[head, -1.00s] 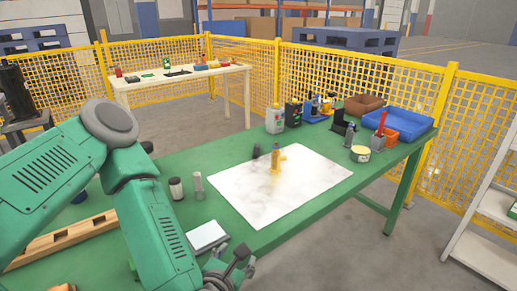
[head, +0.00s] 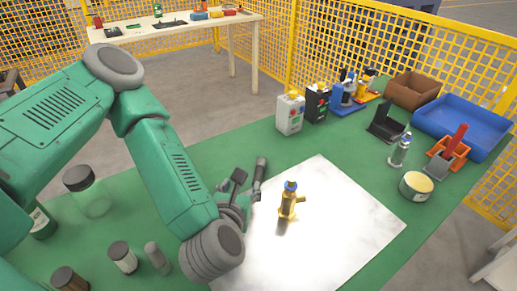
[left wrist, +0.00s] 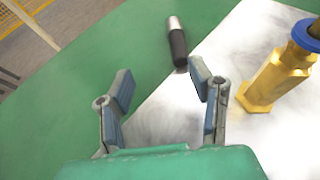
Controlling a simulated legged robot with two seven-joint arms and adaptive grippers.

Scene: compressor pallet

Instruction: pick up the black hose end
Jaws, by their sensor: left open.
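The black hose end (left wrist: 178,46) shows in the left wrist view as a short black cylinder with a silver tip. It lies on the green table by the edge of the white sheet, its silver tip pointing away. In the head view the hose end (head: 261,164) is partly crowded by my fingers. My left gripper (head: 248,184) is open and empty just short of it. In the left wrist view the gripper (left wrist: 162,81) has the hose end ahead of its fingertips, nearer the right finger. My right gripper is not in view.
A brass fitting (head: 288,205) with a blue top stands upright on the white sheet (head: 345,225), right of my gripper. Jars and small cylinders (head: 122,257) stand at the near left. Boxes (head: 290,113), a blue tray (head: 460,127) and a tin (head: 416,186) line the far and right side.

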